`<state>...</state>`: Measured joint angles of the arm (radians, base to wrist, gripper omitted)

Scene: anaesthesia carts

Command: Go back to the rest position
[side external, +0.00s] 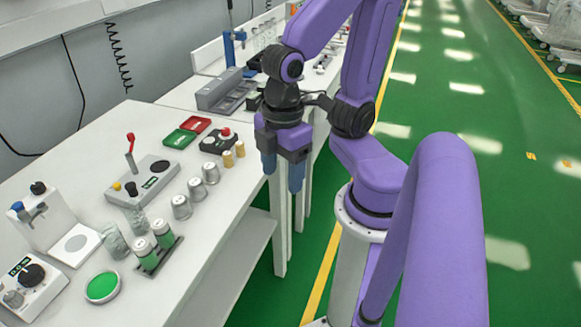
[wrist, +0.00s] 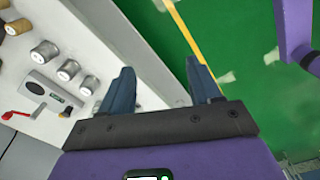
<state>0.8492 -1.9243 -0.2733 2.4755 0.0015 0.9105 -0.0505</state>
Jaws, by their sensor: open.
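My gripper (side external: 283,176) hangs beside the front edge of the white bench, with its blue fingers pointing down. In the wrist view my gripper (wrist: 163,85) is open, with its two fingers well apart and only the bench edge and green floor between and beyond them. It holds nothing and touches nothing that I can see. My purple arm is folded over it in the side external view.
The white bench (side external: 218,227) holds silver cups (side external: 181,207), green-filled bottles (side external: 146,254), a green dish (side external: 102,287), a device with a red lever (side external: 143,181) and red and green trays (side external: 180,139). Green floor (side external: 505,150) to the right is open.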

